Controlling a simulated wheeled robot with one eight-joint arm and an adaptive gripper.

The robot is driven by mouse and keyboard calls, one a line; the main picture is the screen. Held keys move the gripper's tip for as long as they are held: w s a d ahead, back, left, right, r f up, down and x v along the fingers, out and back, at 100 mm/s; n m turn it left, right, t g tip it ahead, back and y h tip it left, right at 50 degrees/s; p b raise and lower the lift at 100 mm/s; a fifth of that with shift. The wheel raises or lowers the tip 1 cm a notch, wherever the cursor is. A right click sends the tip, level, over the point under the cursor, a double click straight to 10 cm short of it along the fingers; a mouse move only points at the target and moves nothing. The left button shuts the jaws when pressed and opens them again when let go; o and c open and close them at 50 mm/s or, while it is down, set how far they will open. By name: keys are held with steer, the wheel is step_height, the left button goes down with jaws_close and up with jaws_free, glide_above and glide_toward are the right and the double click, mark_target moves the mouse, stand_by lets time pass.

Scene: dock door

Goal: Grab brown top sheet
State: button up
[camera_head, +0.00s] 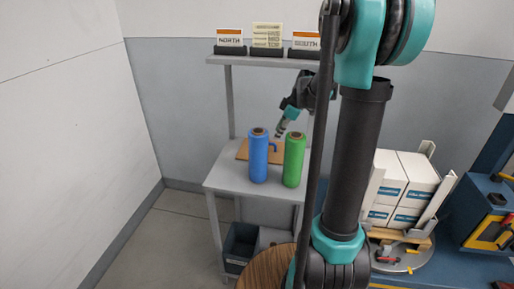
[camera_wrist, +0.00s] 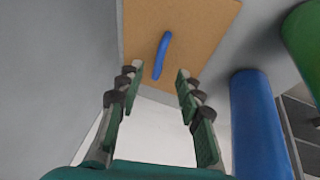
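The brown top sheet (camera_wrist: 205,22) is a flat tan board with a blue handle (camera_wrist: 161,55) standing on it. In the head view the sheet (camera_head: 243,150) lies on the grey table, partly hidden behind two rolls, and its blue handle (camera_head: 273,146) shows between them. My gripper (camera_wrist: 158,82) is open and empty in the wrist view. Its fingers point toward the sheet, with the handle between and just beyond the fingertips. In the head view my gripper (camera_head: 281,128) is above the back of the table, near the sheet.
A blue roll (camera_head: 258,158) and a green roll (camera_head: 294,160) stand upright at the front of the table (camera_head: 225,178). A shelf with sign cards (camera_head: 267,36) is above the back. White boxes (camera_head: 404,180) stand at the right. A dark bin (camera_head: 240,245) is below the table.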

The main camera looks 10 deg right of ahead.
steer(key=shift+a+x, duration=0.2)
steer(key=shift+x, duration=3.75)
steer(key=shift+r, duration=0.15)
steer(key=shift+c, duration=0.6)
jaws_close()
